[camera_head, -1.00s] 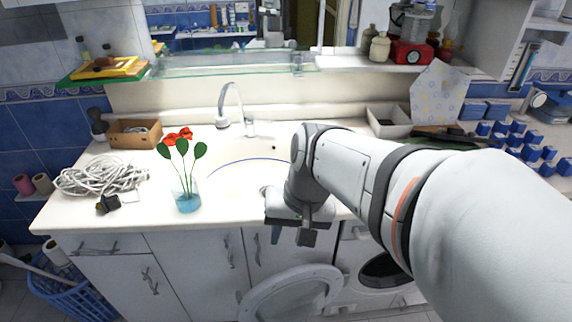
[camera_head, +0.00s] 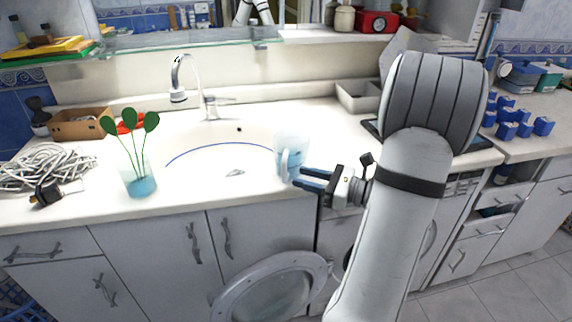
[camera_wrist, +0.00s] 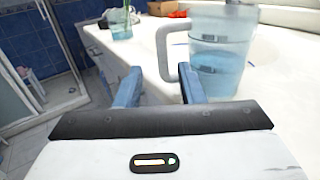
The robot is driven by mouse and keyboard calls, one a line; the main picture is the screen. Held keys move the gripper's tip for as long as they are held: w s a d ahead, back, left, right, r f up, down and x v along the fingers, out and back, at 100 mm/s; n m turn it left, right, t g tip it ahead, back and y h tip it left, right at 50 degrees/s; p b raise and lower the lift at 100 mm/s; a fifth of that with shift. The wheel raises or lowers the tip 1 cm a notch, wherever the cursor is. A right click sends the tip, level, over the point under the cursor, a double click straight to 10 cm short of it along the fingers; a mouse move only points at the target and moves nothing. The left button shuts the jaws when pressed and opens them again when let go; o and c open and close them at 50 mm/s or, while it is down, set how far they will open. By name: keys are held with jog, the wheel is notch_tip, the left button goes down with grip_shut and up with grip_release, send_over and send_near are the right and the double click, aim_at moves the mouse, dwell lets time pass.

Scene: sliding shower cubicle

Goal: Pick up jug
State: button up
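The jug (camera_head: 291,150) is clear with a blue tint and has a handle. It stands upright on the white counter beside the sink. In the wrist view the jug (camera_wrist: 222,55) is close, just beyond the right finger, with its handle (camera_wrist: 164,52) toward the gap between the fingers. My gripper (camera_head: 302,179) is open, with blue fingers pointing left at the jug's handle side. In the wrist view my gripper (camera_wrist: 158,85) shows its two fingers spread apart with nothing between them. I cannot tell whether a finger touches the jug.
A faucet (camera_head: 180,75) rises behind the sink. A grey bin (camera_head: 358,97) and several blue blocks (camera_head: 520,120) are to the right. The counter's front edge lies below my gripper.

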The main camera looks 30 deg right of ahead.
aim_at(284, 180)
jog(key=x, duration=0.6)
jog(key=shift+w+f, duration=0.15)
jog(key=shift+w, duration=0.1)
grip_shut()
dwell(0.3)
